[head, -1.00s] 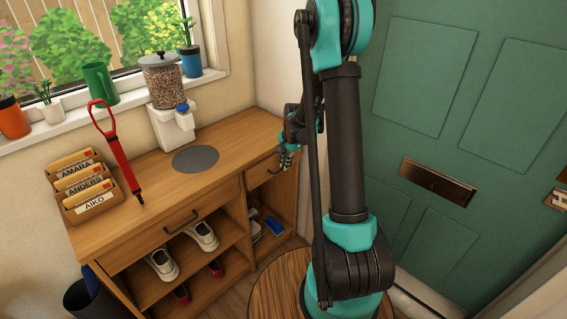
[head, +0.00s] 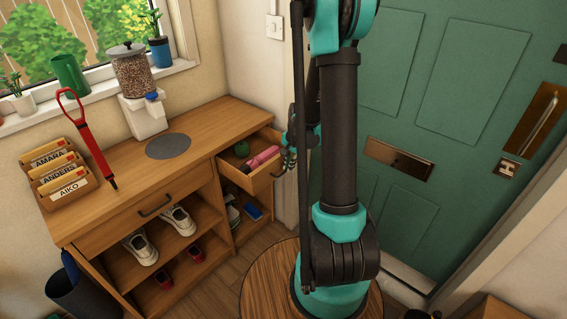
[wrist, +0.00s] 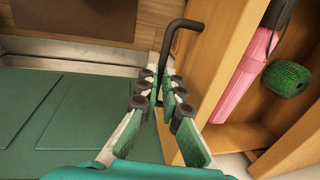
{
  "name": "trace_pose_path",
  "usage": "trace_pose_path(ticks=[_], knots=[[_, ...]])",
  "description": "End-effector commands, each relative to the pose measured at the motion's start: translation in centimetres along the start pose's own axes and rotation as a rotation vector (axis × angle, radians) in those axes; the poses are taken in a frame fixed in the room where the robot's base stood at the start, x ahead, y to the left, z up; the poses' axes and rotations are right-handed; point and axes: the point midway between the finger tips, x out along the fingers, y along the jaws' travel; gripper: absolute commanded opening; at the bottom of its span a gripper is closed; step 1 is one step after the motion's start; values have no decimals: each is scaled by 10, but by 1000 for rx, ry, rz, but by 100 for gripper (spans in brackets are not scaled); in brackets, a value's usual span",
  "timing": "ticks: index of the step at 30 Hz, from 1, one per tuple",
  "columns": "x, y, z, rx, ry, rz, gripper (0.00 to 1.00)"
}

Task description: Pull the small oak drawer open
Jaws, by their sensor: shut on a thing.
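The small oak drawer (head: 232,172) stands open at the right end of the oak cabinet. It also shows in the wrist view (wrist: 213,62). Inside lie a pink rolled thing (head: 261,158) and a round green thing (head: 241,148). My gripper (head: 287,163) is at the drawer's front, partly hidden behind my own arm in the head view. In the wrist view its fingers (wrist: 163,92) are closed around the black bar handle (wrist: 176,32) of the drawer front.
The cabinet top (head: 200,128) carries a letter rack (head: 62,172), a red long-handled tool (head: 92,150) and a grey disc (head: 168,146). Shoes fill the shelves below. A green door (head: 450,90) is to the right. A wide drawer with a black handle (head: 155,206) is shut.

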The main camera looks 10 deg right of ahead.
Motion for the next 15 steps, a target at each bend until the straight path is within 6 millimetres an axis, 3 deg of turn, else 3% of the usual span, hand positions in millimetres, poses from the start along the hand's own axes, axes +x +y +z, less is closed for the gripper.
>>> trace_pose_path(ticks=[12,13,15], knots=[[0,3,0,-1,0,1,0],[0,3,0,-1,0,1,10],[0,3,0,-1,0,1,17]])
